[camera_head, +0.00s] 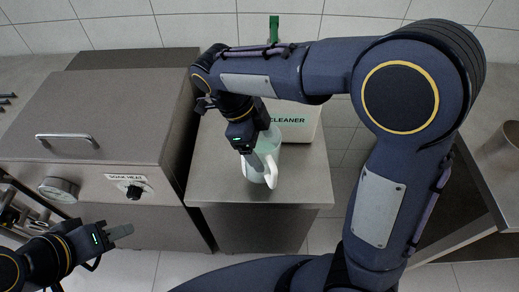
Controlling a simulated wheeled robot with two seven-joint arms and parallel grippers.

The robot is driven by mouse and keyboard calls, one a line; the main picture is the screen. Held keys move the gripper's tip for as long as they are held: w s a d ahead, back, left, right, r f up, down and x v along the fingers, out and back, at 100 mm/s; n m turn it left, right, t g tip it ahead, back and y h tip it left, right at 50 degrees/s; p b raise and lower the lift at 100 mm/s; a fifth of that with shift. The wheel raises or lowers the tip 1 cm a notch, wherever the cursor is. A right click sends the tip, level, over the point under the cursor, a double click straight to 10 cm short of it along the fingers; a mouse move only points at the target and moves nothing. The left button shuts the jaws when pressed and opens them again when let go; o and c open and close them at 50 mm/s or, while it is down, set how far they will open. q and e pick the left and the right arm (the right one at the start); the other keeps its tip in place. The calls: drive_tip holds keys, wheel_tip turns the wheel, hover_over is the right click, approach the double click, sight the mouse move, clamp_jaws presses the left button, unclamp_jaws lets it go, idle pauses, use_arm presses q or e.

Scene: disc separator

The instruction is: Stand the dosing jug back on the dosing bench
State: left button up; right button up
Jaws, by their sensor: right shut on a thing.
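The dosing jug (261,177), white with pale green inside, is at the top of the small steel bench (306,187) in the middle. It looks upright, its handle facing the front right. Whether its base touches the bench top is hard to tell. My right gripper (255,163) reaches down from above and is shut on the jug, with its fingers at the handle side. Its far finger is partly hidden. My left gripper (121,232) is low at the left, in front of the steel tank and away from the jug. Its fingers are seen edge-on.
A white container labelled "CLEANER" (299,122) stands behind the jug on the bench. A steel soak tank (105,115) with a handle, gauge and knob is on the left. A steel table (490,165) with a metal vessel (503,143) is at the right. The bench's front is clear.

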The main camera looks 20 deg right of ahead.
drive_tip(key=shift+w+d+f, duration=0.15)
drive_tip(key=shift+w+f, duration=0.75)
drive_tip(key=shift+f, duration=0.2)
drive_tip(key=shift+w+f, duration=0.15)
drive_tip(key=shift+f, duration=0.8)
drive_tip(key=shift+w+f, duration=0.1)
drive_tip(key=shift+f, duration=0.8)
drive_tip(key=o, duration=1)
drive_tip(key=shift+r, duration=0.1)
drive_tip(key=v, duration=1.2)
drive_tip(key=shift+s, duration=0.1)
